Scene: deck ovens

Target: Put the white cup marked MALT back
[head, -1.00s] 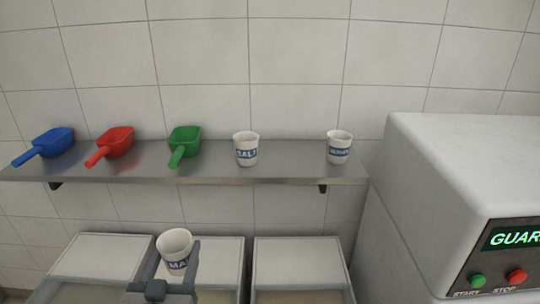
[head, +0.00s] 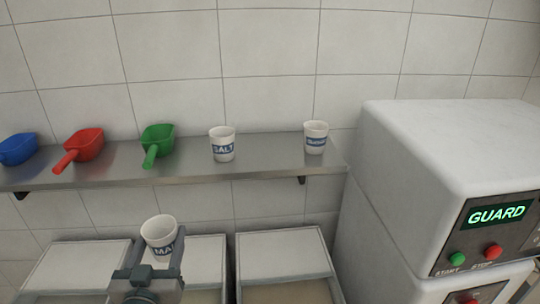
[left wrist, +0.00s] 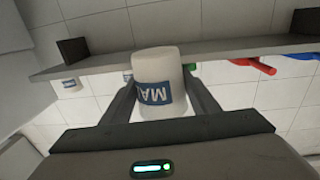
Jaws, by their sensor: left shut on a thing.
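The white cup with a blue band reading "MA" (head: 160,236) is held by my left gripper (head: 156,256), below and in front of the steel shelf (head: 185,168). Its other letters are hidden. In the left wrist view the cup (left wrist: 158,72) sits between the two dark fingers of my left gripper (left wrist: 160,95), which are shut on it. A white cup marked SALT (head: 222,144) stands on the shelf. Another white cup with a blue band (head: 316,137), its word too small to read, stands near the shelf's right end. My right gripper is not in view.
Blue (head: 18,149), red (head: 84,148) and green (head: 157,142) scoops lie on the shelf's left part. Bare shelf shows between the two cups. Bins (head: 283,253) with pale lids stand below. A white machine with a GUARD display (head: 440,150) stands at right.

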